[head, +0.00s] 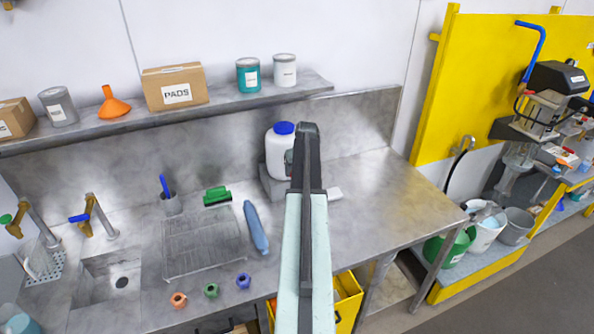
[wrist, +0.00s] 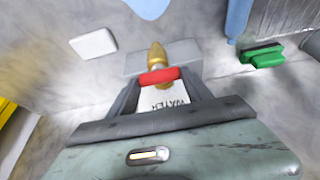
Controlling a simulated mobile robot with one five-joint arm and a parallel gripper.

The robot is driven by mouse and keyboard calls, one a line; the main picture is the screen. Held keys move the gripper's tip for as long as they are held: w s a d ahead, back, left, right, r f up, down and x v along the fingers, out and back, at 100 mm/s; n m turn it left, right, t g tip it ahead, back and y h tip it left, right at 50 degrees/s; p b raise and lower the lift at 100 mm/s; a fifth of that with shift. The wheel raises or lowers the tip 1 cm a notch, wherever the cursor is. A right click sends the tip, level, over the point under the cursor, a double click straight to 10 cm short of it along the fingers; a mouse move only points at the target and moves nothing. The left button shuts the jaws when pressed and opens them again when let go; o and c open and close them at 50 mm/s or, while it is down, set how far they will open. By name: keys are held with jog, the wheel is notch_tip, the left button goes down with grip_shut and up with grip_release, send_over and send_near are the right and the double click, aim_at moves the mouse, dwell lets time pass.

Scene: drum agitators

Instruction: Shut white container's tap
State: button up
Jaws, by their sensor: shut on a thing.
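The white container (head: 277,155) with a blue lid (head: 284,128) stands on a grey block (head: 273,188) at the back of the steel bench. My arm hides its right side and its tap in the head view. In the wrist view its white front (wrist: 168,97) shows, with upside-down lettering that reads WATER. A brass tap (wrist: 157,55) sticks out from it, with a red handle (wrist: 150,77) across it. My gripper (wrist: 160,76) is shut on the red handle, one finger at each end.
A white block (head: 334,193) lies right of my arm. A green brush (head: 217,196) and a blue bottle (head: 256,228) lie to the left. A shelf (head: 225,108) with cans and a box runs above. The bench's right part (head: 390,190) is clear.

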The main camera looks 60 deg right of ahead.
jog(key=o, duration=1.4)
jog(key=shift+c, duration=0.2)
jog(key=p+v, duration=0.7)
jog(key=v, duration=0.1)
jog(key=shift+f, duration=0.1)
